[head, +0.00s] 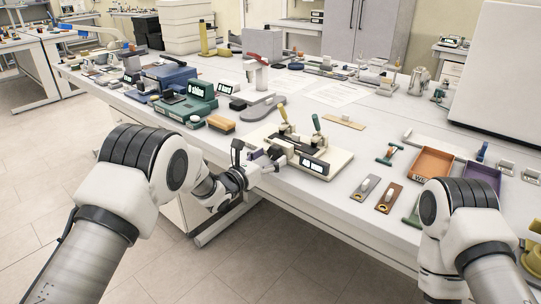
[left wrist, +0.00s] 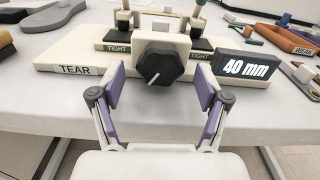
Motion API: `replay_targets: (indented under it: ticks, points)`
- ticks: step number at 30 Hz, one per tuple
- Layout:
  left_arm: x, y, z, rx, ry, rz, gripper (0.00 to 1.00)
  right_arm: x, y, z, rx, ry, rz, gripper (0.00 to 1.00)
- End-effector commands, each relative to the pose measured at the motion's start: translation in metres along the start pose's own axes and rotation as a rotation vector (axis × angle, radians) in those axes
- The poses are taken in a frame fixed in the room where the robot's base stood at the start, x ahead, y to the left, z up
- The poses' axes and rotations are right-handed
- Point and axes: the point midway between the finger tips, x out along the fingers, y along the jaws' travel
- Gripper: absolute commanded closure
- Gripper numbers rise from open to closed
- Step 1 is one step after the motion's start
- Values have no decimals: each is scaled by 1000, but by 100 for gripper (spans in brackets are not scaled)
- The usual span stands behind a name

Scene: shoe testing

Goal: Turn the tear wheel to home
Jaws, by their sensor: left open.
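The tear wheel is a black faceted knob (left wrist: 160,66) with a white pointer line, on the front of a cream block of the tear tester. The pointer slants toward the lower left. The tester's cream base (left wrist: 72,48) carries a TEAR label, two TIGHT labels and a display (left wrist: 248,67) reading 40 mm. In the head view the tester (head: 342,160) stands at the table's front edge, with green and yellow clamp handles on top. My left gripper (left wrist: 160,95) is open, its purple-padded fingers on either side of and just short of the knob. In the head view my left gripper (head: 276,162) is at the tester's left front.
An orange tray (head: 433,163) and a purple tray (head: 482,177) lie to the right. Two small plates with tabs (head: 368,187) lie in front of them. A green device (head: 190,101) and a brown block (head: 221,124) stand left of the tester. White table shows between them.

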Motion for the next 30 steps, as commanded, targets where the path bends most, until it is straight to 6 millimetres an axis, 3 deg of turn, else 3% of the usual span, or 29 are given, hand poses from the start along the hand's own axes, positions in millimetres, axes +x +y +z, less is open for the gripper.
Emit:
replay_targets:
  ticks: [9, 14, 15, 22, 30]
  points:
    - [8, 0, -1, -3, 1, 2, 25, -1, 0, 0, 0, 0, 0, 60]
    - [8, 0, -1, -3, 1, 2, 81, -1, 0, 0, 0, 0, 0, 60]
    - [8, 0, -1, -3, 1, 2, 84, -1, 0, 0, 0, 0, 0, 60]
    - [8, 1, -4, -49, -1, 2, 84, 10, 0, 0, 0, 0, 0, 60]
    - [8, 0, -6, -388, -2, 2, 84, 51, 0, 0, 0, 0, 0, 60]
